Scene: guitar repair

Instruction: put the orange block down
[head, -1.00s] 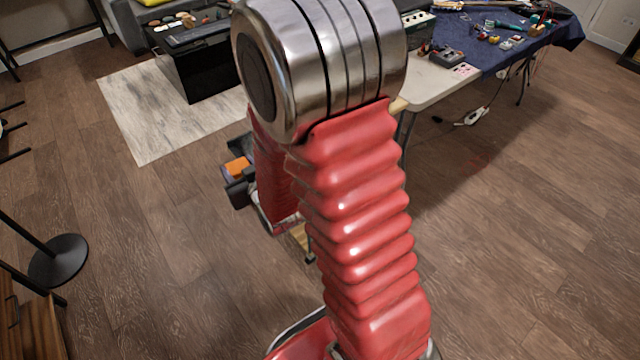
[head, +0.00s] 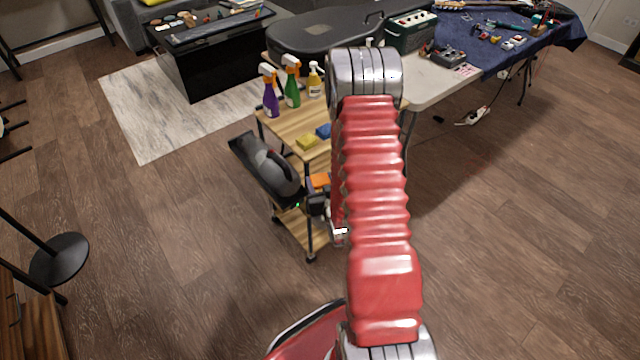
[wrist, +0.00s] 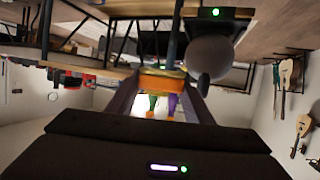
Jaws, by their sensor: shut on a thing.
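The orange block (head: 320,180) shows in the head view beside the red arm, in front of the near edge of the wooden-topped cart (head: 283,122). My gripper (wrist: 160,92) is shut on it. In the wrist view the orange block (wrist: 162,84) sits between the two dark fingers, and the picture looks upside down. In the head view the red arm and dark gripper parts hide some of the block and the cart. I cannot tell how high the block is or whether it touches the cart.
On the cart stand a purple spray bottle (head: 271,98), a green spray bottle (head: 292,88) and a yellow bottle (head: 315,82). A yellow block (head: 306,142) and a blue block (head: 324,131) lie nearer. Behind is a guitar case (head: 320,38). Open floor lies left and right.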

